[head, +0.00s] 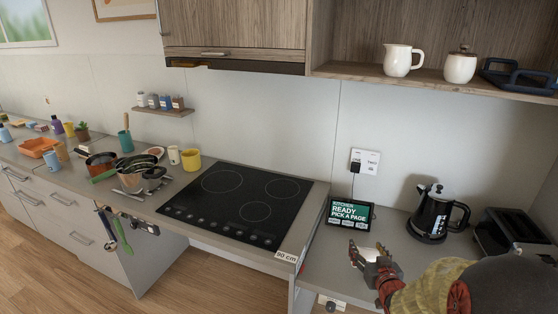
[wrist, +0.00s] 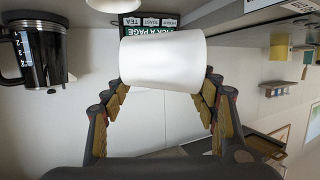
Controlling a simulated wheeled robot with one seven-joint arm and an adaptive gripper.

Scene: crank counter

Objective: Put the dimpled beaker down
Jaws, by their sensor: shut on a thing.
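The beaker (wrist: 162,62) is plain white in the wrist view, a smooth-looking cylinder between my gripper's fingers; no dimples can be made out. My gripper (head: 373,264) is shut on it, with a finger on each side. In the head view only a small white part of the beaker (head: 369,254) shows, mostly hidden by the fingers. It is over the right counter (head: 322,263), in front of the tablet. I cannot tell whether its base touches the counter.
A tablet (head: 349,213) stands behind my gripper. A black kettle (head: 432,215) and a toaster (head: 503,232) stand to the right. The black hob (head: 240,204) is to the left. Bare counter lies left of my gripper. A wooden shelf (head: 430,83) hangs above.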

